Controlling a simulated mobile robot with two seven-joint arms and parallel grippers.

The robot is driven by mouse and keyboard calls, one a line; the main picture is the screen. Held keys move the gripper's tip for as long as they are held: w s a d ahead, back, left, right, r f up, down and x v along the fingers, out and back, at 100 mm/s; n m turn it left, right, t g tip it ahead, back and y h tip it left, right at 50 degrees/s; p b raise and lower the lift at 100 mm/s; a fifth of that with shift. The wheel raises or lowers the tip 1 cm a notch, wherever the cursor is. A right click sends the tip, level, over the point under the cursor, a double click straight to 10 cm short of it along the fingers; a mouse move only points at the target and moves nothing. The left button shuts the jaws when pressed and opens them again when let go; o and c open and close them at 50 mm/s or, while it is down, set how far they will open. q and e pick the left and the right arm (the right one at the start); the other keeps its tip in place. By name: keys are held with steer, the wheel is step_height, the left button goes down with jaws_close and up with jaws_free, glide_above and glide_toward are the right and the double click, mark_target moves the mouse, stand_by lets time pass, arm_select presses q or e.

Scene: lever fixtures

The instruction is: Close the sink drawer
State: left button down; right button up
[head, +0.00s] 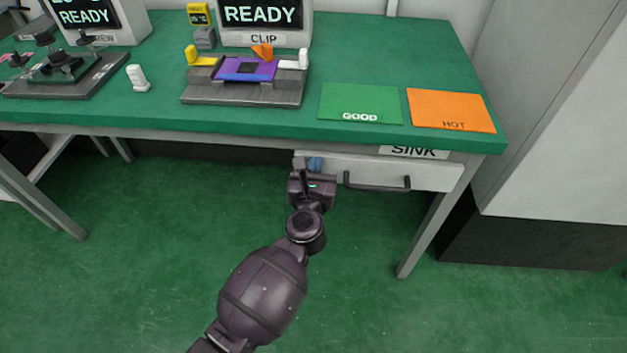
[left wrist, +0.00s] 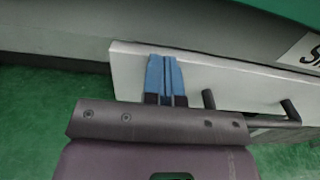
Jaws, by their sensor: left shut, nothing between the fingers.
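The sink drawer (head: 432,176) is under the right end of the green-topped bench, below the SINK label (head: 414,151). Its white front has a dark bar handle (head: 377,182); the front (left wrist: 225,78) and handle (left wrist: 270,118) also show in the left wrist view. The top edge of the front shows, but how far it stands out is hard to tell. My left gripper (head: 315,163) is shut and empty at the left part of the front, left of the handle. Its blue fingertips (left wrist: 164,75) overlap the front in the left wrist view; contact is unclear. My right gripper is out of view.
The bench top (head: 400,50) carries a clip fixture (head: 245,80), a green GOOD mat (head: 360,103) and an orange HOT mat (head: 450,110). A bench leg (head: 430,235) stands below the drawer's right end. A pale cabinet (head: 550,120) is at right. The green floor in front is clear.

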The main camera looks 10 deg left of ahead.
arm_select(q)
steer(key=shift+w+a+r, duration=0.1)
steer(key=shift+w+r, duration=0.15)
steer(key=shift+w, duration=0.15)
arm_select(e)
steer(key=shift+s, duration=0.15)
arm_select(q)
steer(key=shift+r, duration=0.15)
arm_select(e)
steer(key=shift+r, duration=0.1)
arm_select(q)
steer(key=s, duration=1.1)
steer(key=shift+s+f+p, duration=0.15)
steer(key=shift+f+p, duration=0.25)
steer(key=shift+p, duration=0.05)
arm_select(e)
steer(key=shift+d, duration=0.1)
